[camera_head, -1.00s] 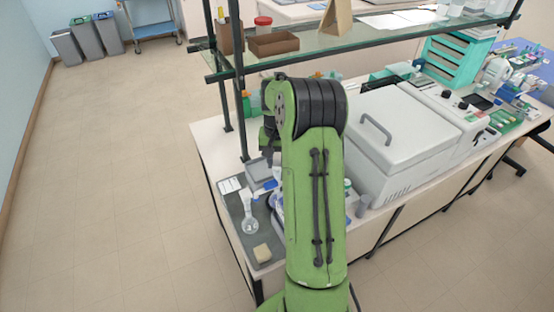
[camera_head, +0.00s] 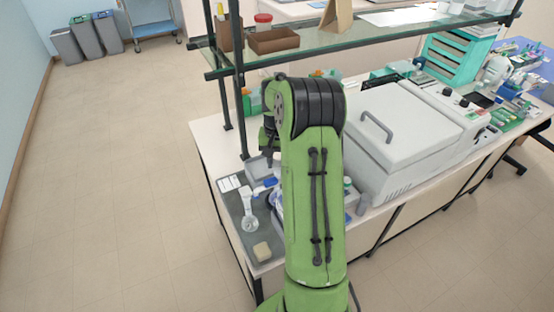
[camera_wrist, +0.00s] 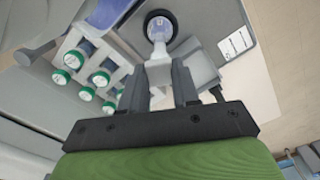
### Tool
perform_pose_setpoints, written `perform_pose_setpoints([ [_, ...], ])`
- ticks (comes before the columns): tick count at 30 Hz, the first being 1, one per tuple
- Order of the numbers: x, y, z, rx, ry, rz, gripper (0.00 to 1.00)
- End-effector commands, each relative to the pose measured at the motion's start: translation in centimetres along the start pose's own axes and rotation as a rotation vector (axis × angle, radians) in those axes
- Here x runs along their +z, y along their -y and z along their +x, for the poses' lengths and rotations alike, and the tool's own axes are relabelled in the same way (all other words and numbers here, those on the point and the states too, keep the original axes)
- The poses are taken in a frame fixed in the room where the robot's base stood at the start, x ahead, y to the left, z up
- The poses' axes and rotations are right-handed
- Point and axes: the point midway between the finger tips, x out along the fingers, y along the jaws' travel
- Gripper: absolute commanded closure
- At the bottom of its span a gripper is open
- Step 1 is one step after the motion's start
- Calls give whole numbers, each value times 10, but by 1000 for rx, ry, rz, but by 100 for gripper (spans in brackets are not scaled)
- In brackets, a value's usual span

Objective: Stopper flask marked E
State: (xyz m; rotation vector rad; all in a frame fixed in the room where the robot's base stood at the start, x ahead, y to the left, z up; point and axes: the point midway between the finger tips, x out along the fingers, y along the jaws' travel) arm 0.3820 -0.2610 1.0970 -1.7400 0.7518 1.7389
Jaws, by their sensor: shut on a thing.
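A clear flask (camera_head: 249,222) with a round body and narrow neck stands on the dark grey mat (camera_head: 236,207) near the bench's left end. In the wrist view the flask (camera_wrist: 159,28) has a dark ring around its base, and its mark is too small to read. My gripper (camera_wrist: 159,76) is shut on a small pale piece (camera_wrist: 160,73), which looks like a stopper. The piece is in line with the flask's neck, at its mouth. I cannot tell whether it is seated or just above.
Several green-capped vials (camera_wrist: 87,93) stand in a rack left of the gripper in the wrist view. A white card (camera_head: 229,184) and a beige block (camera_head: 262,251) lie near the flask. A large grey machine (camera_head: 395,135) stands to the right. A glass shelf (camera_head: 350,42) spans above.

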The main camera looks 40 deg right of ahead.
Motion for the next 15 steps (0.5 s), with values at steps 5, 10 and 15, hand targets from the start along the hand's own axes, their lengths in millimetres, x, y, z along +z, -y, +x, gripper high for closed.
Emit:
perform_pose_setpoints([
  [5, 0, 0, 0, 0, 0, 0, 100],
  [10, 0, 0, 0, 0, 0, 0, 44],
  [15, 0, 0, 0, 0, 0, 0, 40],
])
